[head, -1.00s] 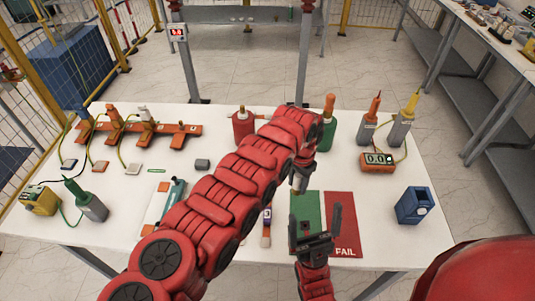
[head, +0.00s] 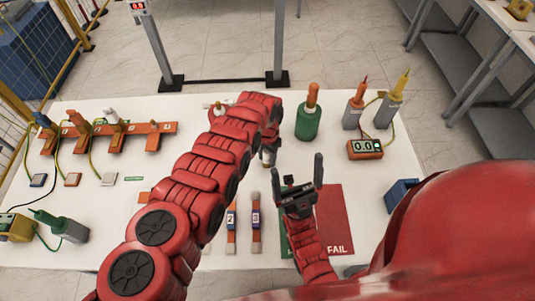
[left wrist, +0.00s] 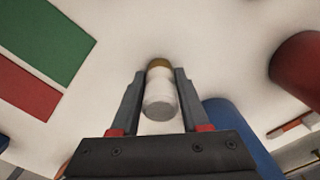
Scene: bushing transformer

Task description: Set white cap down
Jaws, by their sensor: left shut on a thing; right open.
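The white cap (left wrist: 160,98) shows in the left wrist view between the fingers of my left gripper (left wrist: 158,72), with a brownish-gold end at the far side. The gripper is shut on it. In the head view my left gripper (head: 269,152) points down over the middle of the table (head: 95,187); the cap cannot be made out clearly there. My right gripper (head: 303,175) is open and empty above the green and red mat, whose red FAIL half (head: 334,215) shows; the green half is mostly hidden.
A green bushing (head: 308,120) and two grey bushings (head: 353,114) stand at the back right, near an orange meter (head: 365,149). A blue container (head: 401,194) is at the right. Numbered strips (head: 256,217) lie near the middle. A red cylinder (left wrist: 299,72) is beside my left gripper.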

